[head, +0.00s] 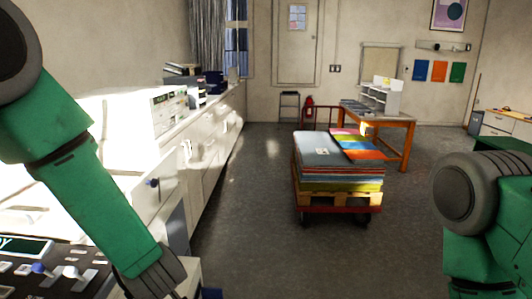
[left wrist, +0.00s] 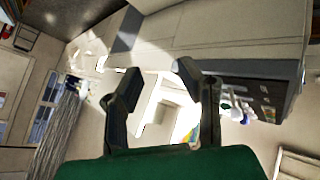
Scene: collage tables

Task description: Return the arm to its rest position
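My left arm (head: 95,195) is green with grey joints and comes in from the left in the head view, reaching down to the lower edge. My left gripper shows in the left wrist view (left wrist: 158,95), with its two dark fingers spread apart and nothing between them. Beyond the fingers is a bright, pale surface. My right arm (head: 485,210) shows at the right edge of the head view, bent, with a grey round joint. My right gripper is out of view.
A dark control panel (head: 60,276) with knobs lies below my left arm. White cabinets (head: 205,150) line the left wall. A red cart (head: 335,207) with stacked coloured sheets (head: 340,165) stands mid-room, before a wooden table (head: 395,122). Grey floor (head: 255,240) is clear between.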

